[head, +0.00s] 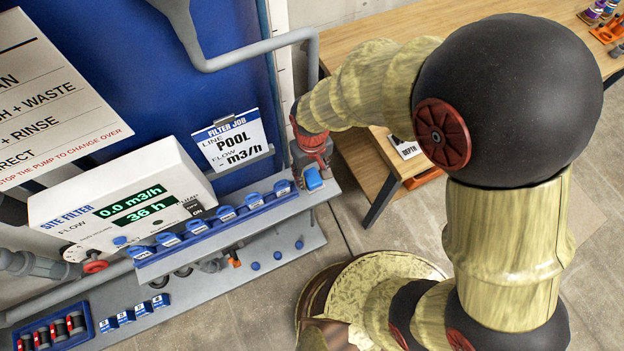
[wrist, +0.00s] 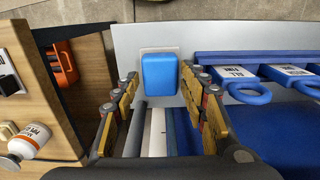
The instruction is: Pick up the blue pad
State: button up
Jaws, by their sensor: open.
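The blue pad (wrist: 160,75) is a small rounded blue block on the grey shelf (wrist: 125,42), over a pale square mark. In the head view the blue pad (head: 313,179) sits at the shelf's right end, just below my gripper (head: 313,165). In the wrist view my gripper (wrist: 158,88) is open, with one finger on each side of the pad's near part. No finger visibly presses on the pad. I cannot tell the exact height of the fingertips over the shelf.
A blue rail with labelled tags (head: 226,213) runs along the shelf beside the pad. The white site filter box (head: 125,205) and the filter job sign (head: 232,141) are to the left. A wooden bench (head: 480,50) with an orange item (wrist: 62,65) stands to the other side.

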jog(key=shift+f, duration=0.75)
jog(key=shift+r, duration=0.1)
jog(key=shift+c, duration=0.7)
jog(key=c, duration=0.7)
jog(key=shift+c, duration=0.3)
